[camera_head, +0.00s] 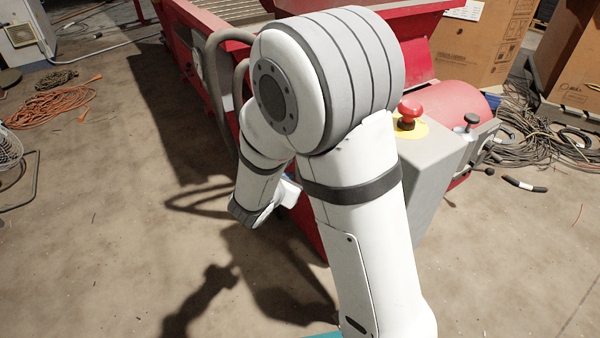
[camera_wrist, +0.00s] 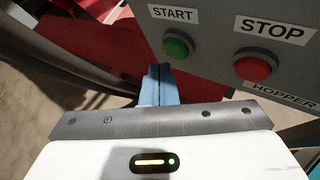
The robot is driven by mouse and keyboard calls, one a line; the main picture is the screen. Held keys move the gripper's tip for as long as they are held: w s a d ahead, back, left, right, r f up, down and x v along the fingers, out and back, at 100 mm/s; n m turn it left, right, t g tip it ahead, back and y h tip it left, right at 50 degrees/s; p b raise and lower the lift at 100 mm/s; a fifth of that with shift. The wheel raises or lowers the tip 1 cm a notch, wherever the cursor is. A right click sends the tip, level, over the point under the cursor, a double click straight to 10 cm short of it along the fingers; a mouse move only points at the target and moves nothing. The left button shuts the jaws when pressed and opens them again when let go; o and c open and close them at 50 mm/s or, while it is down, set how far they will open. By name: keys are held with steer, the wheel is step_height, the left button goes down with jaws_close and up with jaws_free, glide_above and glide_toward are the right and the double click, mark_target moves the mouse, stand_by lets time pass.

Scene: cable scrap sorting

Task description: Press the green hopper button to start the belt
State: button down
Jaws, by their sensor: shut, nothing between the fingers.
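The green button (camera_wrist: 177,45) sits on a grey panel (camera_wrist: 212,40) in the wrist view, below a white START label (camera_wrist: 172,14). A red button (camera_wrist: 253,67) is to its right, below a STOP label, with a HOPPER label lower down. My gripper (camera_wrist: 160,70) is shut and empty, its blue fingers together. Its tips appear just below and left of the green button in the picture. I cannot tell how far off they are, and no contact is evident. In the head view my arm hides the buttons and most of my gripper.
The red machine (camera_head: 448,98) stands ahead. A grey box (camera_head: 432,185) with a red mushroom button (camera_head: 408,113) on a yellow plate is right of my arm. Orange cable (camera_head: 45,108) lies at the left, dark cables (camera_head: 540,135) at the right. The front left floor is mostly clear.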

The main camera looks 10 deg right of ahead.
steer(key=a, duration=0.1)
steer(key=s+a, duration=0.1)
steer(key=a, duration=0.1)
steer(key=s+a, duration=0.1)
steer(key=shift+a+p, duration=0.35)
stand_by(0.7)
